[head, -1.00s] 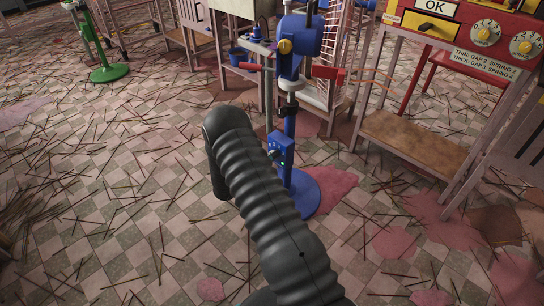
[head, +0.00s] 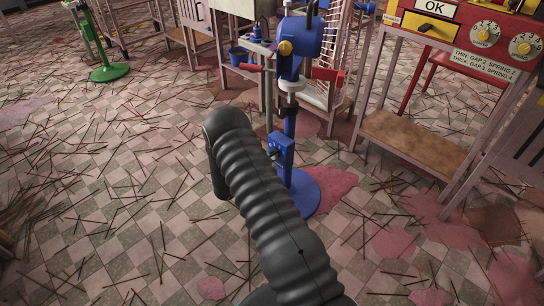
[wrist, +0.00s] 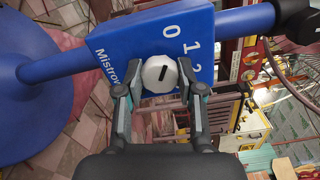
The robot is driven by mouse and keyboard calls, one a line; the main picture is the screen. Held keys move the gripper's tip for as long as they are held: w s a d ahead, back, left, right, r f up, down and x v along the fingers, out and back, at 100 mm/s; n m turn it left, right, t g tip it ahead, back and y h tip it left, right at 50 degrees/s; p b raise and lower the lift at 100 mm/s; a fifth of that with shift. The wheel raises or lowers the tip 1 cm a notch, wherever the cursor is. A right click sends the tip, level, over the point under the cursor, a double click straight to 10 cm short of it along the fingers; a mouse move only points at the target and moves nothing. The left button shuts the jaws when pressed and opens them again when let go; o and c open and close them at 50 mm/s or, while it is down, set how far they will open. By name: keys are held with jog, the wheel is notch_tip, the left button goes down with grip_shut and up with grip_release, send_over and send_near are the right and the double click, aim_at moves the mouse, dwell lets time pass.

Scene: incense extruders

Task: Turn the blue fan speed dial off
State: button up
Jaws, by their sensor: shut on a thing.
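The blue fan (head: 302,38) stands on a blue pole with a round base (head: 302,196) in the head view. Its blue control box (head: 284,147) is partway up the pole. In the wrist view the box face (wrist: 120,42) carries white 0, 1, 2 and partly hidden lettering. The dial (wrist: 161,73) is a pale, faceted knob with a short black mark; I cannot tell for sure which number it points to. My gripper (wrist: 160,88) is shut on the dial, one finger on each side. In the head view my dark arm hides the gripper.
A red and yellow machine (head: 470,25) with dials stands on a table frame with a wooden shelf (head: 415,140) at the right. A green stand (head: 108,72) is far left. Thin sticks litter the tiled floor, which is otherwise open at left and front.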

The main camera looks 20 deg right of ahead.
jog(key=shift+w+a+r, duration=0.1)
jog(key=shift+w+a, duration=0.1)
jog(key=o, duration=1.2)
jog(key=shift+a, duration=0.15)
jog(key=shift+c, duration=0.2)
jog(key=v, duration=1.1)
jog(key=shift+s+a, duration=0.25)
jog(key=shift+s, duration=0.05)
